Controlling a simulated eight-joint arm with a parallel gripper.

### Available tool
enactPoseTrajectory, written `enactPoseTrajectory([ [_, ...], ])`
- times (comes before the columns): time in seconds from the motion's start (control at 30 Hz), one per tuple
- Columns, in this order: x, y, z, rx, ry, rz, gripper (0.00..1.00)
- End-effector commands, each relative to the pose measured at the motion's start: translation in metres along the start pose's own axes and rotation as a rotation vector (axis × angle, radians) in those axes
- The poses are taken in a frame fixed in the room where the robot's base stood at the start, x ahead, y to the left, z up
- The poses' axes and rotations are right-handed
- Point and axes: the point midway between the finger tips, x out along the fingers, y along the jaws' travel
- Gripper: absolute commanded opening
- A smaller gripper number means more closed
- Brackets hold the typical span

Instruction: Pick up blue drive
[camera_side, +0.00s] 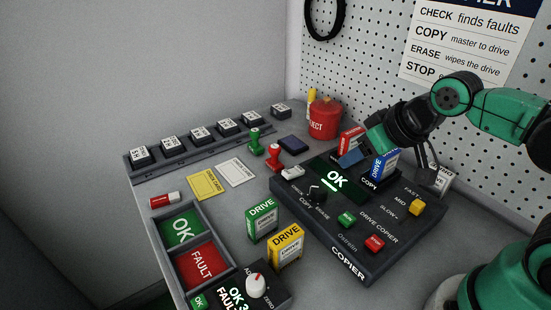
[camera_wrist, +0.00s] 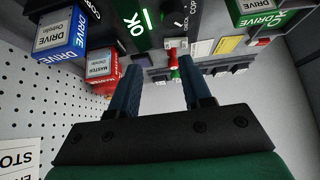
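The blue drive (camera_side: 384,164) stands upright at the back of the copier (camera_side: 348,263), above the COPY label. In the wrist view the blue drive (camera_wrist: 60,36) is at the upper left, outside the fingers. My gripper (camera_side: 352,156) hangs over the back of the copier, close to the left of the blue drive in the side view. In the wrist view my gripper (camera_wrist: 160,66) has its two dark blue fingers spread, with nothing held between them. The arm hides some of the area behind the drive in the side view.
A red master drive (camera_side: 351,139) stands just behind my gripper. Green (camera_side: 262,219) and yellow (camera_side: 285,245) drives stand left of the copier. A red reject bin (camera_side: 324,120), stamps and a pegboard wall (camera_side: 375,70) are at the back. OK and FAULT trays (camera_side: 207,232) are front left.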

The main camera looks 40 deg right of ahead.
Motion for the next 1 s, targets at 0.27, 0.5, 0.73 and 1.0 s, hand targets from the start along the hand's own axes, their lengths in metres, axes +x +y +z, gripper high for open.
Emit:
enactPoseTrajectory([
  [0.27,0.000,0.000,0.000,0.000,0.000,0.000,1.00],
  [0.5,0.001,0.011,0.000,0.007,-0.016,0.011,1.00],
  [0.73,0.005,0.074,0.008,0.020,-0.089,0.026,1.00],
  [1.0,0.002,0.114,0.019,0.005,-0.100,0.002,1.00],
])
